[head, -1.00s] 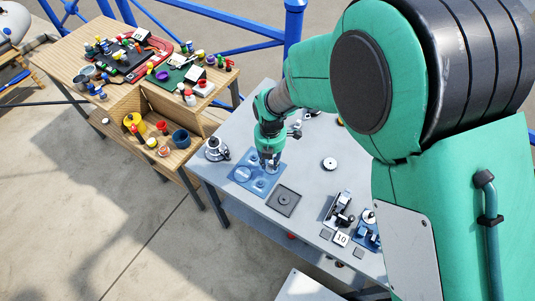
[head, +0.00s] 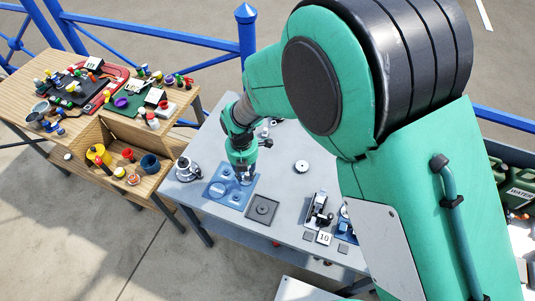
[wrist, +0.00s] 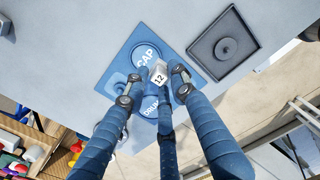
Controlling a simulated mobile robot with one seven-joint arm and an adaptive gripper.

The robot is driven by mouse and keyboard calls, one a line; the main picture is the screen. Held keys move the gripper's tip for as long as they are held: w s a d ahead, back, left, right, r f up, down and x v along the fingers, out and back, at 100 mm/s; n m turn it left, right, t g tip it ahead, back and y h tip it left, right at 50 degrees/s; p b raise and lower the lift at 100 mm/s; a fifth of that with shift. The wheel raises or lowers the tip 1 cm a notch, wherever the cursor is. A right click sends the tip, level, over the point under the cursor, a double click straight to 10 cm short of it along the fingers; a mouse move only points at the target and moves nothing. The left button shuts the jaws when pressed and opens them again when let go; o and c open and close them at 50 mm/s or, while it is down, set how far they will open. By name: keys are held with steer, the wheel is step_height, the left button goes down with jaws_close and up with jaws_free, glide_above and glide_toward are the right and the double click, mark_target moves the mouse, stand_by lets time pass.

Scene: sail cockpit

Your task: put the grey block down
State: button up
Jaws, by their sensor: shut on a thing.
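The grey block (wrist: 158,73) has a pale face marked 12. In the wrist view it sits between the fingertips of my gripper (wrist: 155,88), which is shut on it. A blue board (wrist: 122,62) with round places lettered CAP and what looks like DRUM lies below; the block overlaps the edge of the CAP place in that view. In the head view my gripper (head: 244,175) is over the right part of the blue board (head: 211,195), and the block is too small and covered to make out. I cannot tell whether the block touches the board.
A dark square tray (wrist: 204,50) with a round boss lies beside the board; it also shows in the head view (head: 251,215). A silver device (head: 185,169) stands left of the board. A white disc (head: 301,166) and a card marked 10 (head: 323,238) are to the right.

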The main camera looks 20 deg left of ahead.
steer(key=shift+m, duration=0.5)
steer(key=w+d, duration=0.4)
steer(key=d, duration=0.1)
steer(key=w+d+p, duration=0.1)
steer(key=w+d, duration=0.3)
steer(key=d, duration=0.1)
steer(key=w+d, duration=0.4)
steer(key=d, duration=0.1)
steer(key=shift+r+p, duration=0.15)
steer(key=shift+p, duration=0.2)
steer(key=w+a, duration=0.2)
steer(key=w, duration=0.2)
steer(key=w+a+f, duration=0.1)
steer(key=w+a, duration=0.2)
steer(key=w, duration=0.2)
steer(key=w+a+b, duration=0.1)
steer(key=w+a, duration=0.2)
steer(key=w, duration=0.1)
steer(key=shift+w+f, duration=0.25)
steer(key=shift+w, duration=0.05)
steer(key=shift+f, duration=1.75)
steer(key=shift+f+b, duration=0.15)
steer(key=shift+b, duration=0.15)
